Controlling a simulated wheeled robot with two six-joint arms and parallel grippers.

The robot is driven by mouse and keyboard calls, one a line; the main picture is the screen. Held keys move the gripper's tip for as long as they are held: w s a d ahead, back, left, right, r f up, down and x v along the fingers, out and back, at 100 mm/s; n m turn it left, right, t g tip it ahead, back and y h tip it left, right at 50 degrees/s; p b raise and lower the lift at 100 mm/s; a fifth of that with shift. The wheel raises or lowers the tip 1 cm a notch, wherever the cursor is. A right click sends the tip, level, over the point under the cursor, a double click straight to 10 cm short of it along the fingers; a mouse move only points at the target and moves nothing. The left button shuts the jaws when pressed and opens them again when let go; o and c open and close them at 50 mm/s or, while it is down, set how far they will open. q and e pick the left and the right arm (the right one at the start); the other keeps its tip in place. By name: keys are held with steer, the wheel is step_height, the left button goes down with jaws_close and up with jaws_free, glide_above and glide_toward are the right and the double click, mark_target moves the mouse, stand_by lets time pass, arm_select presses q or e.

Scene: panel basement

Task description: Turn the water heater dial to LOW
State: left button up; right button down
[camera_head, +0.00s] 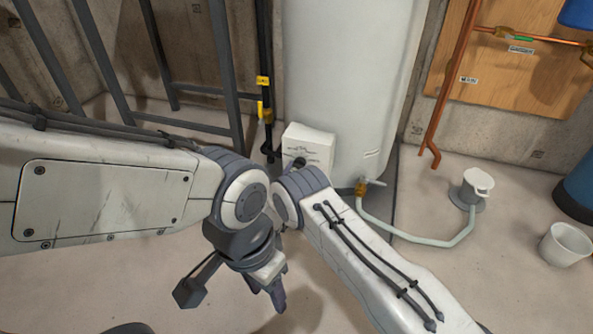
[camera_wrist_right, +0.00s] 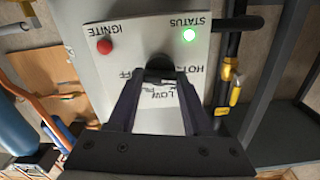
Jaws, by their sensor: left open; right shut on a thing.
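The water heater (camera_head: 345,80) is a tall white tank with a white control box (camera_head: 312,143) low on its front. In the right wrist view the control panel (camera_wrist_right: 135,75) appears upside down, with a black dial (camera_wrist_right: 160,64) among the labels HOT, OFF and LOW. My right gripper (camera_wrist_right: 161,80) is shut on the dial; its fingers hide part of the dial and labels, so I cannot tell where the dial points. In the head view my right arm covers that gripper. My left gripper (camera_head: 272,288) is open and empty, pointing down in front of the heater.
The panel has a red IGNITE button (camera_wrist_right: 104,46) and a lit green STATUS light (camera_wrist_right: 189,35). A black pipe with a yellow valve handle (camera_head: 263,112) runs left of the tank. A drain hose (camera_head: 430,241) and a white bucket (camera_head: 565,244) are on the floor at right.

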steer(key=shift+s+f+m+p, duration=0.1)
steer(key=shift+m+p, duration=0.7)
steer(key=shift+m, duration=3.1)
steer(key=shift+f+m+p, duration=0.1)
steer(key=shift+m+p, duration=0.65)
steer(key=shift+m, duration=3.15)
steer(key=shift+c, duration=1.6)
jaws_free()
steer(key=shift+r, duration=0.1)
